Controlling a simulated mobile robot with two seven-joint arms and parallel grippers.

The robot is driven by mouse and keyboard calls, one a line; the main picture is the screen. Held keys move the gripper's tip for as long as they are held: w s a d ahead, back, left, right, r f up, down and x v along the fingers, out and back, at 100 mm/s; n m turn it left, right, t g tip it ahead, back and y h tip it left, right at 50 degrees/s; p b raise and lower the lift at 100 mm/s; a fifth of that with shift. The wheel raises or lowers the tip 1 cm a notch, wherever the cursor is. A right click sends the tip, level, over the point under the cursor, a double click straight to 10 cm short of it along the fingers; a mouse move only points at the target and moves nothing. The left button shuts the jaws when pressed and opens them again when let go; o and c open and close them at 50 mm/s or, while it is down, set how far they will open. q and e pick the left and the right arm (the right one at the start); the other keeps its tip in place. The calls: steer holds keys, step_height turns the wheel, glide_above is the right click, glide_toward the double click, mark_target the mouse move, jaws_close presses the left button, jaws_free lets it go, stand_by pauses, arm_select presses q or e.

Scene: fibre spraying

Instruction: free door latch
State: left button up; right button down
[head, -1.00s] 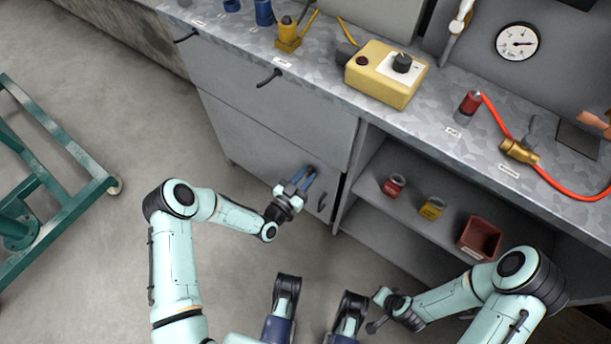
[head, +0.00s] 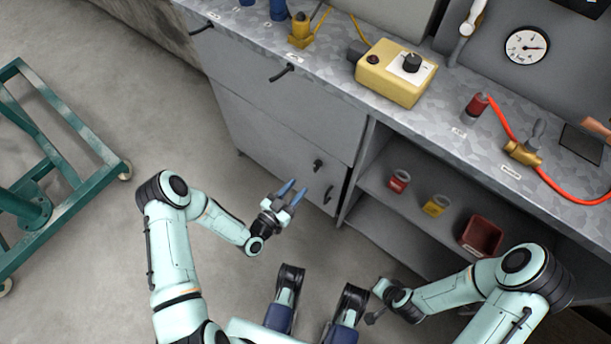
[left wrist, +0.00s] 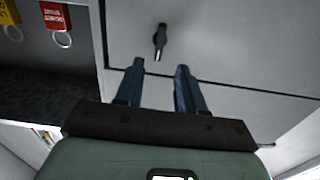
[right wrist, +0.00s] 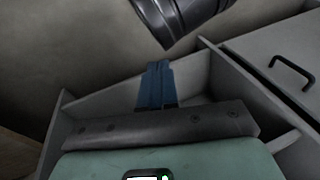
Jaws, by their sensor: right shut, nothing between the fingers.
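The grey cabinet door (head: 272,151) is closed, with a small dark latch knob (head: 318,165) near its upper right corner and a black handle (head: 328,193) below it. In the left wrist view the latch (left wrist: 160,42) is dark with a pale lower tip and stands roughly upright. My left gripper (head: 299,185) is open and empty, short of the door. In its wrist view the two blue fingers (left wrist: 157,68) stand apart just below the latch, with no contact visible. My right gripper (head: 373,318) is shut and empty, low in front of the open shelves; its fingers (right wrist: 156,70) are together.
The worktop above carries a yellow control box (head: 396,75) and a red hose (head: 505,125). A green frame (head: 75,125) stands on the left floor.

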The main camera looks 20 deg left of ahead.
arm_select(q)
steer(key=v, duration=0.4)
arm_select(e)
steer(key=shift+s+a+r, duration=0.3)
steer(key=shift+s+r, duration=0.05)
steer(key=shift+s, duration=0.2)
